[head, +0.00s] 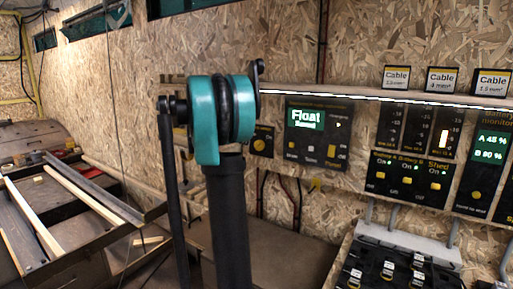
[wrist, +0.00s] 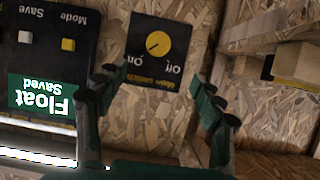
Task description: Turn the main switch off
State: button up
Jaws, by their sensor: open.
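The main switch is a black plate with a round yellow knob (wrist: 158,43), upside down in the wrist view. A small dark mark on the knob appears to point down-left, towards the "On" label; the "Off" label is at lower right. In the head view the switch (head: 260,143) shows on the wooden wall just right of my arm. My gripper (wrist: 155,77) is open and empty, its two fingers spread below the plate in the wrist view, with the knob framed between and beyond them. I see no contact. The gripper is hidden in the head view.
The "Float" panel (head: 317,133) sits right of the switch, with more switch and display panels beyond. A lit shelf edge (head: 390,97) runs above them. A wooden block (wrist: 298,66) shows at right in the wrist view. A bench (head: 70,205) stands at left.

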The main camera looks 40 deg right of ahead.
aim_at(258, 146)
jog(key=x, duration=1.7)
jog(key=shift+f, duration=0.1)
jog(key=c, duration=1.2)
